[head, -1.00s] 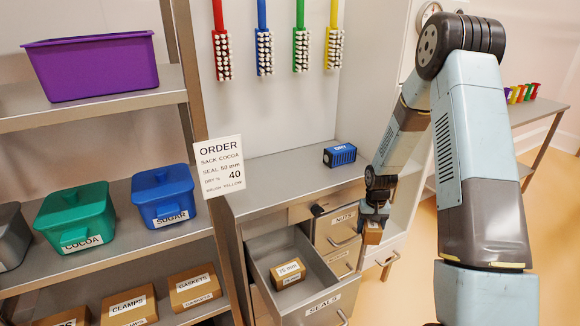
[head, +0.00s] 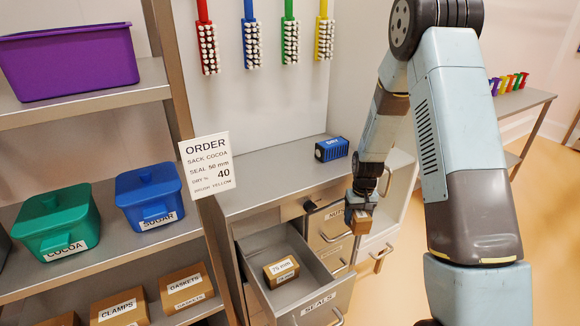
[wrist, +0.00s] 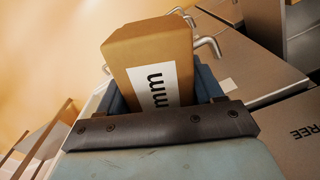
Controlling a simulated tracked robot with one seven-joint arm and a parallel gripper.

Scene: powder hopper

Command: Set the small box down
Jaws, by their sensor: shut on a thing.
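My gripper (head: 360,207) is shut on a small brown box (head: 361,223), held in the air in front of the cabinet, to the right of the open drawer. The wrist view shows the held box (wrist: 146,58) between the jaws, its white label reading "mm"; the number is hidden. The open drawer (head: 318,305) is labelled SEALS. A brown box marked 75 mm (head: 282,271) lies in it, with bare floor around it.
The grey counter (head: 265,180) above has free room; a blue box (head: 331,149) stands at its right. A NUTS drawer (head: 333,216) is beside the open drawer. Shelves with bins stand at left. An order sign (head: 207,163) reads seal 50 mm.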

